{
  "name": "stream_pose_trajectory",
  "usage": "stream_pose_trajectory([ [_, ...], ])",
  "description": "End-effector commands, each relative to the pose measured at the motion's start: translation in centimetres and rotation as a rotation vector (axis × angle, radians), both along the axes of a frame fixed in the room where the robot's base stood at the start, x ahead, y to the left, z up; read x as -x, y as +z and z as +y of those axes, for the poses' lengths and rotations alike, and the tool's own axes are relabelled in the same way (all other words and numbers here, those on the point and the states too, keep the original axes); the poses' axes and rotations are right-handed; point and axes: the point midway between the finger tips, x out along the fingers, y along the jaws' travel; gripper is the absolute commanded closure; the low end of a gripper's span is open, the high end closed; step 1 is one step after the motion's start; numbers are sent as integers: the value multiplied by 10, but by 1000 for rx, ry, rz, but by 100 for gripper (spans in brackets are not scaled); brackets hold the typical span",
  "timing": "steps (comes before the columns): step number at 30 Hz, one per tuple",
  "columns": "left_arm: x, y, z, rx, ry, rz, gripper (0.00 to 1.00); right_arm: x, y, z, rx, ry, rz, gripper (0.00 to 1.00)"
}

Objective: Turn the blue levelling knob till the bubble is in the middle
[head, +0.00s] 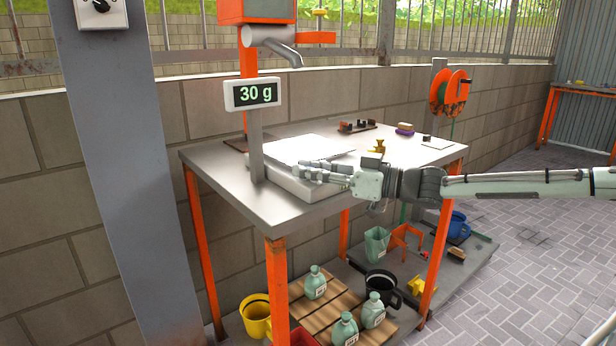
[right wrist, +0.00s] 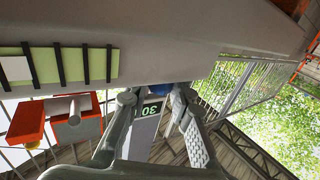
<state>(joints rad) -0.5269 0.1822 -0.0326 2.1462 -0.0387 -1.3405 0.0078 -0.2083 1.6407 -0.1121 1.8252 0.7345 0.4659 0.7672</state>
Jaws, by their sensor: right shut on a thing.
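The scale (head: 285,182) is a pale flat block with a plate on top, on the grey table. Its display (head: 253,95) reads 30 g. My right gripper (head: 312,172) is at the scale's near right side. In the right wrist view, the blue knob (right wrist: 159,90) shows as a small patch at the scale's edge, between the fingertips of my right gripper (right wrist: 158,96), which is shut on it; the fingers hide most of it. The green level vial (right wrist: 72,66) has several black lines. My left gripper is not in view.
The table (head: 222,180) also holds a dark rack (head: 357,127), a yellow piece (head: 377,146) and a brush (head: 405,129). Bottles (head: 315,283) and buckets (head: 256,316) stand below. A grey post (head: 115,150) rises at the left.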

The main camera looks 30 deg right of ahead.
Motion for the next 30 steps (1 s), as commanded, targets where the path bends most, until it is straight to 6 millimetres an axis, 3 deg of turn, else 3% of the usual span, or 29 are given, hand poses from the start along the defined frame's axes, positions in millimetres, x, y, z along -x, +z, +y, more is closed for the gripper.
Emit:
stream_pose_trajectory([
  [14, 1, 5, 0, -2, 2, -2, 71, 1, -2, 0, 2, 6, 3, 100],
  [15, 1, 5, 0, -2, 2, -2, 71, 1, -2, 0, 2, 6, 3, 75],
  [19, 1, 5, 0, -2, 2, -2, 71, 0, -1, 0, 2, 6, 2, 59],
  [30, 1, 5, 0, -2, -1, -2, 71, 0, 3, 0, 2, 7, 0, 57],
])
